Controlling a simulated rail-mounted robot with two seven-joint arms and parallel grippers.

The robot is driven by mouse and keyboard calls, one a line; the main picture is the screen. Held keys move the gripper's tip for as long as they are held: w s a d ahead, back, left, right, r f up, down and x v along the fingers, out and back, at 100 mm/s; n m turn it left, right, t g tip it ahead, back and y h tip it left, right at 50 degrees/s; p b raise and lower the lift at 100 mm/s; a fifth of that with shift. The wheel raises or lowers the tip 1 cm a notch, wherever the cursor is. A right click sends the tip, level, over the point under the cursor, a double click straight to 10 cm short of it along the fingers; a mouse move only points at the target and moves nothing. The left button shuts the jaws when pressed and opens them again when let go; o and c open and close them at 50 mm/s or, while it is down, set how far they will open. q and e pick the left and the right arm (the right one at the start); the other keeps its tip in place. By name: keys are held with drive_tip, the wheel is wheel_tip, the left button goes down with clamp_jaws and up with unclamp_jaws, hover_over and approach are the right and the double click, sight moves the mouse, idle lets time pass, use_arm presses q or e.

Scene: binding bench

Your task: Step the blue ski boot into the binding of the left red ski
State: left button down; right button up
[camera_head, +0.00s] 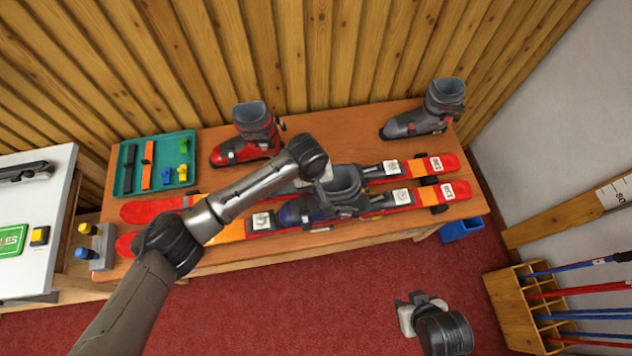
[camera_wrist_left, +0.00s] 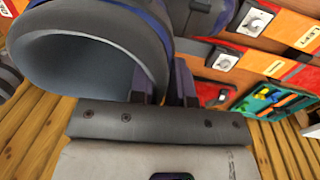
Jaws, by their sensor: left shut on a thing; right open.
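The blue ski boot (camera_head: 318,207) is upright over the front red ski (camera_head: 460,190), toe to the left, between its toe piece (camera_head: 262,220) and heel piece (camera_head: 402,197). Whether its sole touches the ski or binding cannot be told. My left gripper (camera_head: 324,178) is shut on the boot's upper cuff, and my arm hides part of it. In the left wrist view the fingers (camera_wrist_left: 166,88) pinch the cuff rim (camera_wrist_left: 95,50); a label reading LEFT (camera_wrist_left: 308,38) is on a ski there. My right gripper (camera_head: 418,300) is open and empty, over the carpet.
The second red ski (camera_head: 445,164) lies behind. A red boot (camera_head: 235,148) and a grey boot (camera_head: 415,120) stand at the back of the bench (camera_head: 330,245). A green tray (camera_head: 125,185) is at the left. A blue bin (camera_head: 462,230) and a pole rack (camera_head: 515,305) are at the right.

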use_arm(q)
drive_tip(key=shift+r, duration=0.15)
drive_tip(key=c, duration=1.1)
unclamp_jaws()
drive_tip(key=shift+w, duration=0.1)
drive_tip(key=shift+c, duration=0.2)
drive_tip(key=shift+o, duration=0.7)
drive_tip(key=shift+f, duration=0.2)
drive_tip(key=o, duration=0.5)
drive_tip(key=shift+r, duration=0.1)
